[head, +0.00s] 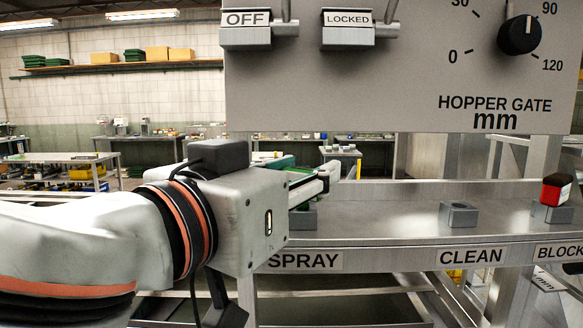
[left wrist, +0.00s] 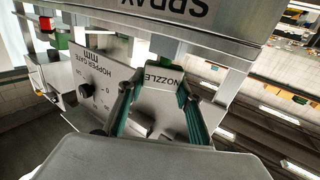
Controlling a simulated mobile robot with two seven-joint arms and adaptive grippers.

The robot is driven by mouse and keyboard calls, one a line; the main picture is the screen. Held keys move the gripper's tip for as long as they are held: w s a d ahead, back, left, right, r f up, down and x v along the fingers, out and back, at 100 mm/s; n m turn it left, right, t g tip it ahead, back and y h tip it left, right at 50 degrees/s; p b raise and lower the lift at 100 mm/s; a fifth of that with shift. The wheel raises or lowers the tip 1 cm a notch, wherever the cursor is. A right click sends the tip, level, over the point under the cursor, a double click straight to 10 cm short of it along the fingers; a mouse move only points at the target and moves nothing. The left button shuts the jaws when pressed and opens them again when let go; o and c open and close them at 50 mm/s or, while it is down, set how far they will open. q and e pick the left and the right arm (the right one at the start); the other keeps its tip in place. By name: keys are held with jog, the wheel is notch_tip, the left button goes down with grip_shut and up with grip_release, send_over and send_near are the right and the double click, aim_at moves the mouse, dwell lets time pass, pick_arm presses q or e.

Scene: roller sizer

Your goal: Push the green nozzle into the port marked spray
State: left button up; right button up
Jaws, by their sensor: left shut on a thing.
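My left gripper (head: 322,188) reaches in from the left over the shelf, at the spray port. In the left wrist view, my left gripper (left wrist: 160,88) is shut on the nozzle (left wrist: 163,75). The nozzle shows a pale face lettered NOZZLE, with a green part (left wrist: 166,47) beyond it, near the shelf edge. The spray port (head: 304,218) is a grey block behind the SPRAY label (head: 304,261), partly hidden by the gripper. The nozzle is hidden in the head view. I cannot tell whether its tip touches or enters the port. My right gripper is not in view.
The clean port (head: 458,214) looks empty. A red, white and black piece (head: 557,190) stands in the port behind the BLOCK label. A grey panel (head: 400,90) with a knob (head: 519,35) and two labelled latches hangs above. The shelf (head: 385,222) between spray and clean is clear.

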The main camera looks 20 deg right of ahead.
aim_at(302, 169)
pick_arm(q)
jog(key=shift+f, duration=0.5)
jog(key=o, duration=1)
jog(key=shift+o, duration=0.2)
notch_tip(302, 169, up, 10)
